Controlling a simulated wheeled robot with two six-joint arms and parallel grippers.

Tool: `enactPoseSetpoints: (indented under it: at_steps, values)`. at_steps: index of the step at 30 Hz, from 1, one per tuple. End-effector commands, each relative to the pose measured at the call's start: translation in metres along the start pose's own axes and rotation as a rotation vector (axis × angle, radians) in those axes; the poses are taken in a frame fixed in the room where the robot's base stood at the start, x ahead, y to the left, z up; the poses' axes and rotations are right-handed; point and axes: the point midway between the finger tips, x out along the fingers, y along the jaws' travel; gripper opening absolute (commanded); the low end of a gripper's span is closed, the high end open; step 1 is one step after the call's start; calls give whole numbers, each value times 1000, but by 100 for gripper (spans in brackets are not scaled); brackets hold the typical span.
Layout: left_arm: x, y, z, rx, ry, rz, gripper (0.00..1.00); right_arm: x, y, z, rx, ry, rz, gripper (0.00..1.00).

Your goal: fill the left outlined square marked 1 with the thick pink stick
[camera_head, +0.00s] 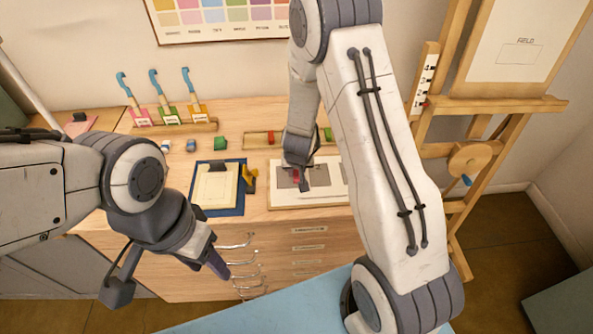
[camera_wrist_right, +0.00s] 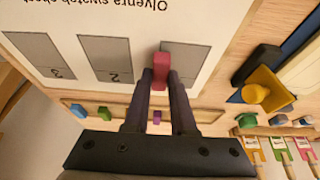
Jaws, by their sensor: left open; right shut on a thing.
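My right gripper (camera_head: 298,180) is shut on the thick pink stick (camera_wrist_right: 162,68), held between its fingertips over the white sheet (camera_head: 335,188). In the right wrist view, turned around, the stick's end overlaps a grey outlined square (camera_wrist_right: 187,62) at the right of the row. My fingers and the stick hide part of that square and its mark. Square 2 (camera_wrist_right: 100,55) and another grey square (camera_wrist_right: 38,52) lie beside it. I cannot tell whether the stick touches the paper. My left gripper (camera_head: 216,262) is open and empty in front of the drawers.
A wooden tray (camera_head: 258,139) with coloured sticks lies behind the sheet. A blue-edged board (camera_head: 236,206) with a yellow piece (camera_head: 249,178) is to the left. Several hooked tools (camera_head: 158,88) stand in a rack at the back left. An easel (camera_head: 500,102) stands right.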

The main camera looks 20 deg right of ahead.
Motion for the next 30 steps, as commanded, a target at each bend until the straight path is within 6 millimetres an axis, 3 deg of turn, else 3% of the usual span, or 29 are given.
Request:
enactPoseSetpoints:
  at_steps: [19, 30]
  values:
    - [12, -1, 1, 0, 0, 0, 50, 13, 0, 5, 0, 1, 0, 0]
    - [-4, 0, 0, 0, 0, 0, 50, 8, -14, 3, -2, -1, -1, 0]
